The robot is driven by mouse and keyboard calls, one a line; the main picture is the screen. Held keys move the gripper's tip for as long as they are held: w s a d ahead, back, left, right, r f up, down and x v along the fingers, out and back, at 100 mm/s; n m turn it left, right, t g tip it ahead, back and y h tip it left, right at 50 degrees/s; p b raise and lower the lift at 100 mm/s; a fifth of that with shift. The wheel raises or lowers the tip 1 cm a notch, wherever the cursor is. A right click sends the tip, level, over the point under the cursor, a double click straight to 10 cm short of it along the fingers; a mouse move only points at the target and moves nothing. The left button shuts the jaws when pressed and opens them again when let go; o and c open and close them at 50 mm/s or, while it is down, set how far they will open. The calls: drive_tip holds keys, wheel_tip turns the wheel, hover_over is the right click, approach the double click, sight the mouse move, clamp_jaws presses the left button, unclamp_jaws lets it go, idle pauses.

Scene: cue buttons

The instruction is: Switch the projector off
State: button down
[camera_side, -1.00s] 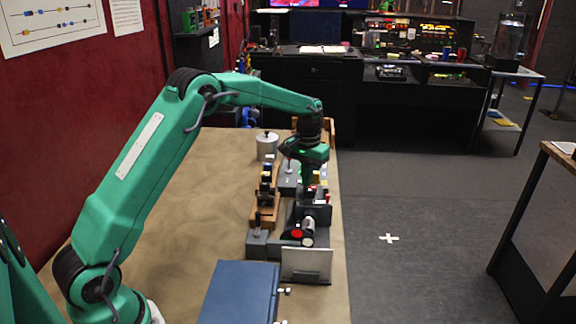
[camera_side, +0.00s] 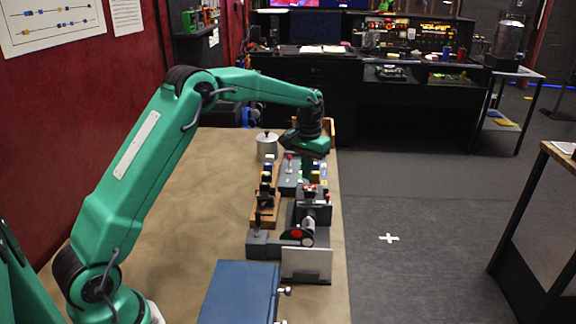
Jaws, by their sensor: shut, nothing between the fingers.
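A dark grey boxy device (camera_side: 315,212) with small red and white parts on top stands near the table's right edge. It may be the projector, but I cannot tell for sure. A pale round lens-like part (camera_side: 308,223) shows on its near side.
A grey box with a red-tipped lever (camera_side: 289,165) stands left of my gripper. A wooden rack (camera_side: 265,205) with dark items, a silver pot (camera_side: 267,145), a white upright card (camera_side: 306,264) and a blue case (camera_side: 238,292) are nearby. The table's left side is clear.

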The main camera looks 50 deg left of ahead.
wheel_tip(320, 180, up, 4)
drive_tip(key=shift+r, duration=0.25)
idle(0.5)
drive_tip(key=s+d+r+m+t, duration=0.1)
drive_tip(key=s+d+r, duration=0.2)
drive_tip(key=s+r, duration=0.4)
drive_tip(key=s+d+r+t, duration=0.2)
drive_tip(key=s+r, duration=0.3)
drive_tip(key=s, duration=0.4)
drive_tip(key=s+d+f+m+t, duration=0.1)
drive_tip(key=s+f, duration=0.1)
drive_tip(key=s, duration=0.7)
drive_tip(key=s+d+f+m+t, duration=0.1)
drive_tip(key=s+d, duration=0.1)
drive_tip(key=s, duration=0.7)
drive_tip(key=shift+d+f+t, duration=0.25)
drive_tip(key=shift+f+t, duration=0.05)
drive_tip(key=shift+f, duration=0.1)
